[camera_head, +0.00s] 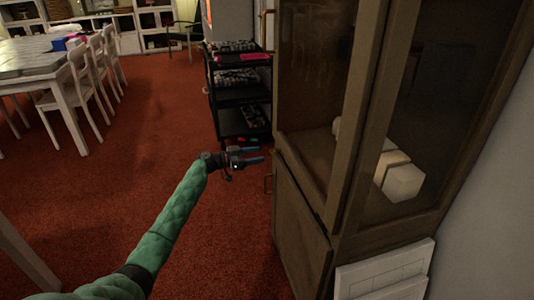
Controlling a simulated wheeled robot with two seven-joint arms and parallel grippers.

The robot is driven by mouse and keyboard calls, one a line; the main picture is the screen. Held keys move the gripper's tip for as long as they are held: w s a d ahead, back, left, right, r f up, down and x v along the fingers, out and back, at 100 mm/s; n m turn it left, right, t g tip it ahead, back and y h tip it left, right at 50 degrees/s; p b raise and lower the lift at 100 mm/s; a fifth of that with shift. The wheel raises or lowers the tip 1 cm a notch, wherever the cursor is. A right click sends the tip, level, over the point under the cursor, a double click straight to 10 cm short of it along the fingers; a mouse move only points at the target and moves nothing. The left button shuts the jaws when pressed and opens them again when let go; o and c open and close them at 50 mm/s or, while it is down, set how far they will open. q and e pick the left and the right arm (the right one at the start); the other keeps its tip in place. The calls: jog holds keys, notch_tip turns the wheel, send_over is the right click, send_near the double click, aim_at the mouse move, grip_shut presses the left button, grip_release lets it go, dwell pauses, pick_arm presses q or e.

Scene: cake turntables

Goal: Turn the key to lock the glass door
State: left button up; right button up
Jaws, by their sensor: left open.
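A brown wooden cabinet (345,215) with glass panes stands at the right. Its glass door (312,70) is on the upper front, seen at a steep angle. I cannot tell if the door is fully closed. A small brass-coloured bit, perhaps the key (273,151), shows at the cabinet's front edge, too small to make out. My left gripper (260,155) is open and empty, with its blue-tipped fingers pointing right toward that edge, apparently a little short of it. My right gripper is out of view.
A small handle (268,184) sticks out from the lower cabinet door. A black shelf cart (240,100) stands behind the gripper. White blocks (402,180) sit inside the cabinet. A white table (30,62) with chairs is far left. The red carpet (150,130) between is clear.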

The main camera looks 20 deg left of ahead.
aim_at(275, 151)
pick_arm(q)
jog(key=shift+x, duration=2.5)
jog(key=shift+c, duration=0.5)
